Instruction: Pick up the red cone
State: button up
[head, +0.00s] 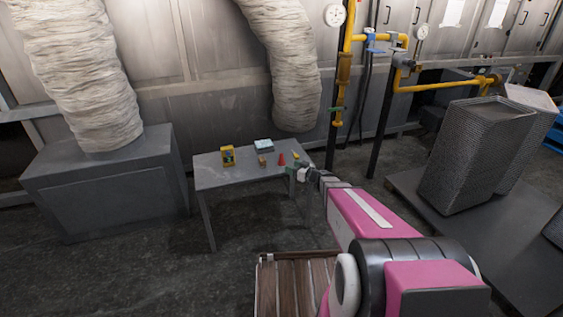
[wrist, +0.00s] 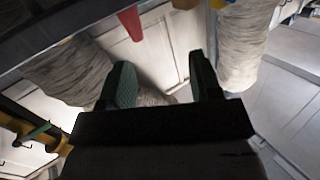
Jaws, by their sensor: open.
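The red cone (head: 281,159) stands upright on the grey table (head: 225,178), near its right end. It also shows in the wrist view, cut off by the top edge (wrist: 129,20). My gripper (head: 298,173) is at the table's right end, just right of the cone and apart from it. In the wrist view its two green fingers (wrist: 161,78) are spread with nothing between them. The cone lies beyond the fingers, above them in that picture.
Yellow pipes (head: 344,75) rise behind the table's right side. Stacked trays (head: 480,150) stand at right.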

aim_at(281, 156)
jog(key=w, duration=0.2)
jog(key=w+t, duration=0.1)
jog(key=w, duration=0.1)
jog(key=w+a+f+t, duration=0.1)
jog(key=w, duration=0.1)
jog(key=shift+w+h, duration=0.3)
jog(key=shift+h, duration=0.1)
jog(key=shift+s+a+x, duration=0.1)
jog(key=shift+x, duration=1.4)
jog(key=shift+s+a+x, duration=0.1)
jog(key=shift+a+x, duration=0.05)
jog(key=shift+x, duration=1.35)
jog(key=shift+r, duration=0.25)
jog(key=c, duration=1)
